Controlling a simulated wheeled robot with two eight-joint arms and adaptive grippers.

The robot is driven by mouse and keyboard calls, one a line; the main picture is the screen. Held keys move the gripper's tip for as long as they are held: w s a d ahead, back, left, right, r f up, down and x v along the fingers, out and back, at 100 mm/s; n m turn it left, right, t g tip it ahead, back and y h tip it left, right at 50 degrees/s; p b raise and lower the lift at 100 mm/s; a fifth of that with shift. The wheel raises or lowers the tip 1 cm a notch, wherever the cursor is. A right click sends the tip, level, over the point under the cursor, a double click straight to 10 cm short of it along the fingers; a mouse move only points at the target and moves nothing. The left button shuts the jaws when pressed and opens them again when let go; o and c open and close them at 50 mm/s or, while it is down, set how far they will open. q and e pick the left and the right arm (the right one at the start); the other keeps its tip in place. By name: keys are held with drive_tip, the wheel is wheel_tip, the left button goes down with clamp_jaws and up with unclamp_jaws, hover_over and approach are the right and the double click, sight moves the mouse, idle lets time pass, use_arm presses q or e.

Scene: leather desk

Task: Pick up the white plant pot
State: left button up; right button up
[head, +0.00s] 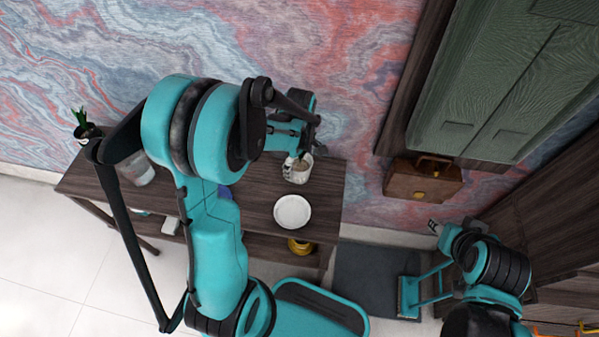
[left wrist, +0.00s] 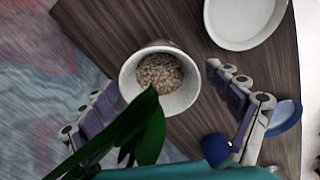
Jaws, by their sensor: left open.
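The white plant pot (head: 297,174) stands upright near the back right of the dark wooden table. In the left wrist view the pot (left wrist: 186,98) is seen from above, with pebbly fill inside and dark green leaves (left wrist: 140,128) across its near side. My left gripper (head: 299,146) is above the pot in the head view. In the left wrist view its two fingers are spread, one on each side of the pot, with nothing gripped. My right gripper (head: 434,227) is away at the right, off the table; its jaws are too small to read.
A white plate (head: 292,211) lies close in front of the pot. A dark potted plant (head: 87,131) and a whitish cup (head: 139,170) stand at the table's left. Blue items (left wrist: 286,118) lie near the right finger. A brown case (head: 424,181) is right of the table.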

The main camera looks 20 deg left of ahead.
use_arm(q)
drive_tip(key=shift+f, duration=0.75)
drive_tip(key=shift+r, duration=0.1)
drive_tip(key=shift+c, duration=0.9)
drive_tip(key=c, duration=1.4)
use_arm(e)
drive_tip(key=shift+f, duration=0.25)
